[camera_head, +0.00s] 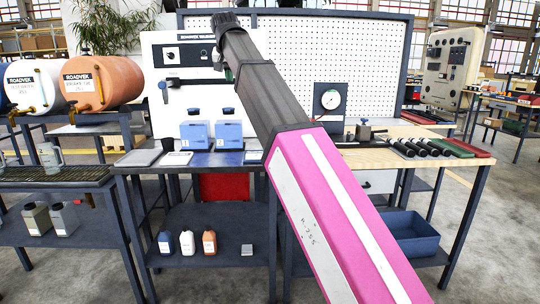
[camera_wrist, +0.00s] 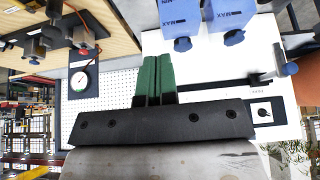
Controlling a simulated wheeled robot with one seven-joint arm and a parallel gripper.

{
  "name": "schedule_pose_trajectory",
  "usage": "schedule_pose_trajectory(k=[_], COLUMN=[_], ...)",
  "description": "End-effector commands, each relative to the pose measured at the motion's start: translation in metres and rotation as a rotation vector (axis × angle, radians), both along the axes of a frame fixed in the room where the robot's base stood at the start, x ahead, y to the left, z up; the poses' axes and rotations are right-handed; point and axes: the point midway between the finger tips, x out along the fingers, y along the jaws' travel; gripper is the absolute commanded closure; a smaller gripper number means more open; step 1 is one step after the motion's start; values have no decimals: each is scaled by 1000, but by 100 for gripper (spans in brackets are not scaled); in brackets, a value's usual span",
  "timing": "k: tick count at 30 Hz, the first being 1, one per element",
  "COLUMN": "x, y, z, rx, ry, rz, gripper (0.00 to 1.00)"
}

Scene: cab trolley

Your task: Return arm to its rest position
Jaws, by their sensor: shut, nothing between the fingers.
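My arm (camera_head: 300,160), with a pink and white link and a dark forearm, reaches up from the lower right of the head view. Its far end is in front of the white panel (camera_head: 170,110). My gripper (camera_wrist: 155,60) shows in the wrist view with its two green fingers together and nothing between them. In the head view the gripper is mostly hidden behind the arm. The wrist view appears turned over, with the bench at its top. The fingers point at the pegboard and panel area, apart from the blue containers (camera_wrist: 181,18).
Blue containers (camera_head: 197,135) stand on the dark bench (camera_head: 140,162) below the panel. A dial gauge (camera_head: 330,99) and several dark cylinders (camera_head: 420,147) are at the wooden bench on the right. Orange and white drums (camera_head: 118,82) stand at left. Bottles (camera_head: 187,242) occupy the lower shelf.

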Motion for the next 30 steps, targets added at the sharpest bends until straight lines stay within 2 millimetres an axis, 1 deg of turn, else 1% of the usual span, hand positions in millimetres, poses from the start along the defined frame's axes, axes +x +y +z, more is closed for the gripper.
schedule_pose_trajectory(k=[9, 14, 17, 20, 23, 30], x=[9, 15, 19, 23, 28, 32], y=[-11, -21, -28, -37, -51, -96], z=[-35, -62, -84, -109, -143, -247], rx=[-11, -18, -24, -31, -39, -57], ry=[18, 34, 47, 60, 81, 144], rz=[0, -1, 0, 0, -2, -4], gripper=[100, 100, 100, 100, 100, 100])
